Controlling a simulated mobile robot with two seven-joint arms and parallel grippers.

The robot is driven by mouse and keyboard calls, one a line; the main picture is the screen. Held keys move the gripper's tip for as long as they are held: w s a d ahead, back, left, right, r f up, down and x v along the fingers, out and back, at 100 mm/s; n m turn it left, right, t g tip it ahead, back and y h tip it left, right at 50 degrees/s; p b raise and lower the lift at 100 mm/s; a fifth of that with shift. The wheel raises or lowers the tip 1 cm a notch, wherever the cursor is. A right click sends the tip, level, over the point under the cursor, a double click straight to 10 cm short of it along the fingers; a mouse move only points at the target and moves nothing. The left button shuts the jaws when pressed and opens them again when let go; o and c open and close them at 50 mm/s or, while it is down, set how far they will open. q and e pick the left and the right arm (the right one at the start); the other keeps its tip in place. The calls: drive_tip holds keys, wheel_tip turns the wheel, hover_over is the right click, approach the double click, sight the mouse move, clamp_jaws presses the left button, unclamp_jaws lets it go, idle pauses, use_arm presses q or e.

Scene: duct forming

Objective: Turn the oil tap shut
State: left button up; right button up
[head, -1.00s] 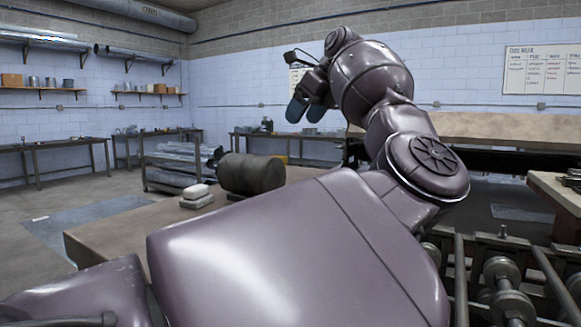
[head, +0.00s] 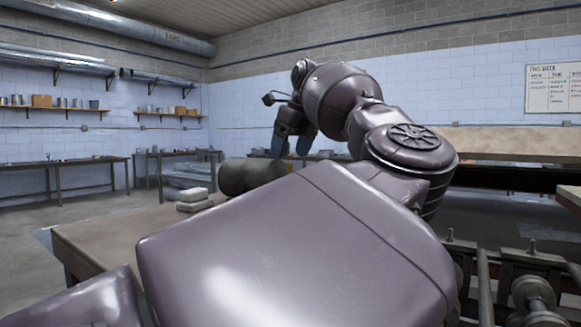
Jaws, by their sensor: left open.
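No oil tap can be made out in the head view. A dark cylindrical drum (head: 240,177) lies on its side on the bench; my left gripper and arm hide its right end. My left gripper (head: 291,146) has two blue-grey fingers that point down and stand apart, with nothing seen between them. In the picture its fingertips overlap the drum's upper right part; I cannot tell whether they touch it. My left arm fills the middle of the view. My right gripper is not in view.
The drum's bench (head: 110,235) has bare room at its left. A machine with rollers (head: 533,294) stands at the lower right. Wall shelves and side tables stand farther back.

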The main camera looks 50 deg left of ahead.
use_arm(q)
drive_tip(key=shift+x, duration=1.75)
drive_tip(key=shift+s, duration=0.1)
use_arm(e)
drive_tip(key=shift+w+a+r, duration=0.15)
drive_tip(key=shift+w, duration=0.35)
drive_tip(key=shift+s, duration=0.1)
